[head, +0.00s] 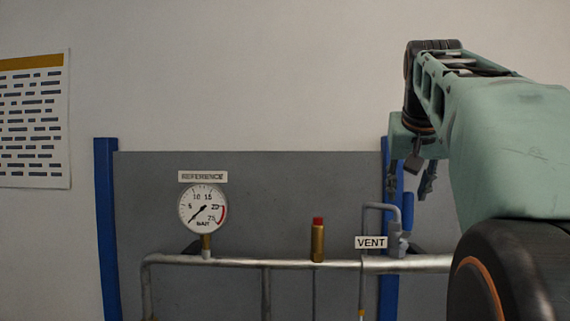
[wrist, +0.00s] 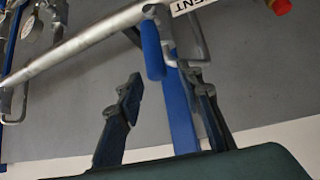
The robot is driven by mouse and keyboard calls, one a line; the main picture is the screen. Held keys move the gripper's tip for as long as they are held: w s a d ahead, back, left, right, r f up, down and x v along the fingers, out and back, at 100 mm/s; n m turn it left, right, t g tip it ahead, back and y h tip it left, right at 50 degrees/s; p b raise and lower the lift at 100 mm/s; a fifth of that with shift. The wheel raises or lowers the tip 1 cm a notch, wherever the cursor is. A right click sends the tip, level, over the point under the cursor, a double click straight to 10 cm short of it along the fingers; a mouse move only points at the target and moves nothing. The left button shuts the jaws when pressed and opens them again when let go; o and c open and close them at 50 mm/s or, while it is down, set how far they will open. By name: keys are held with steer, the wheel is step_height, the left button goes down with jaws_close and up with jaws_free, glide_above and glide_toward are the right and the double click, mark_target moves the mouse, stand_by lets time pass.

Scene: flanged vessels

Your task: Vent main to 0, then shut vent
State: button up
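The vent valve's blue handle (head: 408,206) stands upright beside the VENT label (head: 371,242) in the head view. In the wrist view the blue handle (wrist: 152,50) lies just beyond the fingertips, and the VENT label (wrist: 190,5) is cut by the top edge. My gripper (head: 408,193) hangs down around the handle's level; it also shows in the wrist view (wrist: 165,82). Its fingers are spread with nothing held between them. Whether either finger touches the handle cannot be told. A round gauge (wrist: 33,22) at the wrist view's upper left is unreadable; no gauge marked main shows.
A REFERENCE gauge (head: 203,208) has its needle at the lower left, near 0. A brass fitting with a red cap (head: 318,240) stands on the horizontal pipe (head: 232,262). Blue posts (head: 107,230) flank the grey panel (head: 260,185). The wall above is clear.

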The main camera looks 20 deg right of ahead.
steer(key=shift+r, duration=2.85)
steer(key=shift+w+r, duration=0.1)
